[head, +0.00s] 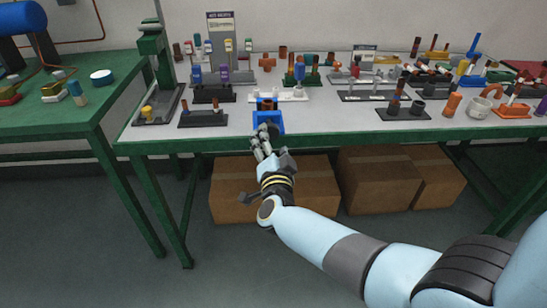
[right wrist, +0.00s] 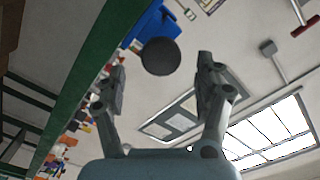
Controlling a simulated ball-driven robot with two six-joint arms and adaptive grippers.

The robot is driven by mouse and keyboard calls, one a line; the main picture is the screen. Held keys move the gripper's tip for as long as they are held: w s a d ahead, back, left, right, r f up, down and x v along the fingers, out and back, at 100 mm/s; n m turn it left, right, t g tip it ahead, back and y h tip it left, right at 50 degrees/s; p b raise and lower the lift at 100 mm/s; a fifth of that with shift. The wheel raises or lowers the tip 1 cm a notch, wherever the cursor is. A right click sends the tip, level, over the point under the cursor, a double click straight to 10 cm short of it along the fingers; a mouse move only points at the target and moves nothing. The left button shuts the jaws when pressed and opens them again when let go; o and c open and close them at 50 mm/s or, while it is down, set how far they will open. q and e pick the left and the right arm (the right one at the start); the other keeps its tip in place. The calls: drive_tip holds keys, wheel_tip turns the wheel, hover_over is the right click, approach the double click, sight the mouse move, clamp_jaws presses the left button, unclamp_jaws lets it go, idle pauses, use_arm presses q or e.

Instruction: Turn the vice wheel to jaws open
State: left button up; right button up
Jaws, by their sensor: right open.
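The blue vice (head: 268,119) stands at the front edge of the workbench, in the middle of the head view. Its dark round wheel (right wrist: 160,56) faces me in the right wrist view, in front of the blue vice body (right wrist: 146,24). My right gripper (head: 259,146) is just in front of the vice, below the bench top's front edge. In the right wrist view its open fingers (right wrist: 160,82) stand on either side of the wheel's line, with the wheel beyond the tips. No contact shows. A brown piece appears at the top of the vice; whether it is clamped I cannot tell.
The grey workbench (head: 330,133) holds several racks of coloured parts behind and beside the vice. A green drill-press-like stand (head: 153,60) is at left. Cardboard boxes (head: 378,182) sit under the bench. A green table (head: 60,117) stands at far left.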

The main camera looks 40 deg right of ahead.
drive_tip(key=v, duration=0.6)
drive_tip(key=shift+s+a, duration=0.25)
drive_tip(key=shift+s, duration=0.05)
drive_tip(key=shift+f, duration=0.1)
drive_tip(key=s+f+n+g+y+b, duration=0.25)
drive_tip(key=s+f+n, duration=0.25)
drive_tip(key=s+f, duration=0.6)
drive_tip(key=s+f+n+g+y+b, duration=0.15)
drive_tip(key=s+f+n+y, duration=0.5)
drive_tip(key=f, duration=0.85)
drive_tip(key=s+f+n+g, duration=0.2)
drive_tip(key=s+f+g, duration=0.3)
drive_tip(key=s, duration=0.9)
drive_tip(key=s+f+n+g, duration=0.2)
drive_tip(key=s+f+g, duration=0.3)
drive_tip(key=s, duration=0.9)
wheel_tip(320, 180, down, 4)
drive_tip(key=shift+d+r+h+b, duration=0.25)
drive_tip(key=shift+d+h+b, duration=0.1)
drive_tip(key=shift+d+h, duration=0.1)
drive_tip(key=shift+n, duration=0.25)
